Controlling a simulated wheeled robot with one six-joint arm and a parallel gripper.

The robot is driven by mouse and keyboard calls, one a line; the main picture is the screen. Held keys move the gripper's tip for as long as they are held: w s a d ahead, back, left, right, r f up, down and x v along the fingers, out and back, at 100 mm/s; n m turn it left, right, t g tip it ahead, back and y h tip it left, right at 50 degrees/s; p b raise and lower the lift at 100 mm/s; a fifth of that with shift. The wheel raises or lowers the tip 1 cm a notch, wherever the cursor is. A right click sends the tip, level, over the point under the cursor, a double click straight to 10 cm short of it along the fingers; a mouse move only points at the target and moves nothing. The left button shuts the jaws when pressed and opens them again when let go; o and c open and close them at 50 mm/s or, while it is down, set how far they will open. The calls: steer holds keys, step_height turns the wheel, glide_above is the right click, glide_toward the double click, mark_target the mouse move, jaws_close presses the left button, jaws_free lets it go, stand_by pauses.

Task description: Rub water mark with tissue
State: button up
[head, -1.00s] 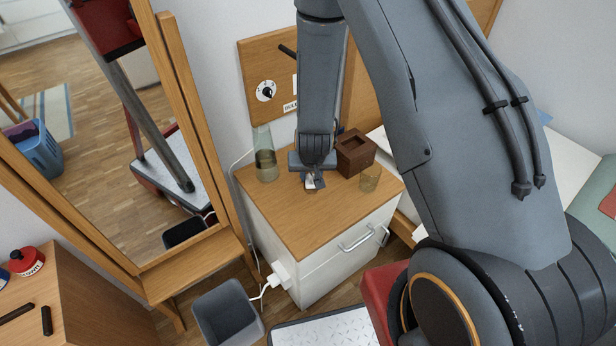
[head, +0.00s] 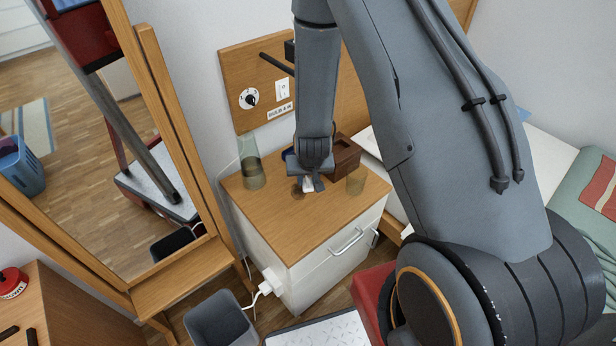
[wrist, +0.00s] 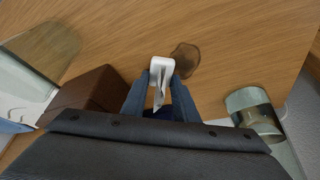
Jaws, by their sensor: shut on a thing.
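My gripper (head: 309,186) is shut on a white folded tissue (wrist: 162,72), low over the wooden top of the bedside cabinet (head: 270,215). In the wrist view the tissue sits between my two fingertips. The water mark (wrist: 186,59) is a dark brown round stain on the wood, just right of the tissue in that view. In the head view the mark (head: 299,194) shows faintly left of my fingers. I cannot tell whether the tissue touches the wood.
A brown tissue box (head: 346,157) stands close behind and right of my gripper. A small glass (head: 356,181) is to the right, and a tall glass vase (head: 251,168) to the left. A dark blue thing (wrist: 163,113) is partly hidden by my gripper. The front of the top is clear.

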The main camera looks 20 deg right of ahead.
mark_target(299, 189)
steer(key=shift+s+a+f+p, duration=0.15)
steer(key=shift+s+a, duration=0.25)
steer(key=shift+a, duration=0.45)
steer(key=shift+s+a+p, duration=0.25)
steer(key=shift+s+a, duration=0.1)
steer(key=shift+a, duration=0.45)
steer(key=shift+s+a+p, duration=0.35)
steer(key=shift+s+a, duration=0.05)
steer(key=shift+a, duration=0.45)
steer(key=shift+s+a+p, duration=0.3)
steer(key=shift+s+a, duration=0.05)
steer(key=shift+a, duration=0.5)
steer(key=shift+r, duration=0.2)
steer(key=shift+w+d, duration=0.1)
steer(key=shift+w+d+f, duration=0.1)
steer(key=shift+w+d, duration=0.15)
steer(key=shift+d, duration=0.35)
steer(key=shift+w+d+r, duration=0.1)
steer(key=shift+w+d, duration=0.2)
steer(key=shift+d, duration=0.3)
steer(key=shift+w+d+f, duration=0.1)
steer(key=shift+w+d, duration=0.15)
steer(key=shift+d, duration=0.35)
steer(key=shift+w+d+f, duration=0.1)
steer(key=shift+w+d, duration=0.2)
steer(key=shift+d, duration=0.55)
steer(key=shift+w+d+f, duration=0.1)
steer(key=shift+w+d, duration=0.2)
steer(key=shift+d, duration=0.55)
steer(key=shift+r, duration=0.15)
